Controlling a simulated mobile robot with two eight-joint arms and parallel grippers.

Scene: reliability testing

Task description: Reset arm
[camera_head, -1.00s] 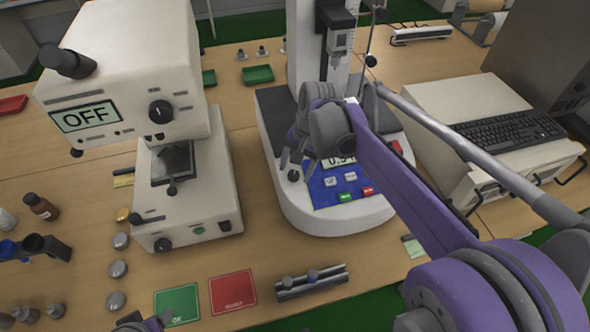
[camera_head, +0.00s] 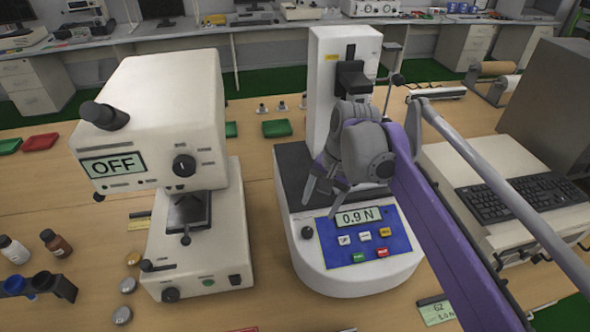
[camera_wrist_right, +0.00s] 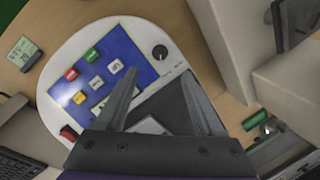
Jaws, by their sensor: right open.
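My right gripper (camera_head: 322,200) is open and empty, with its fingers pointing down over the left part of the force tester (camera_head: 310,277). In the right wrist view the two spread fingers (camera_wrist_right: 158,82) have nothing between them. The tester's blue panel (camera_head: 328,243) has coloured buttons, and its display (camera_head: 358,217) reads 0.9 N. The panel also shows in the wrist view (camera_wrist_right: 130,45). I cannot tell the exact height of the fingers above the tester. My left gripper is out of view.
A white instrument (camera_head: 165,110) whose screen reads OFF stands at the left. A keyboard (camera_head: 525,199) lies on a light case at the right. Bottles (camera_head: 56,243) and small metal discs (camera_head: 122,315) are at the left.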

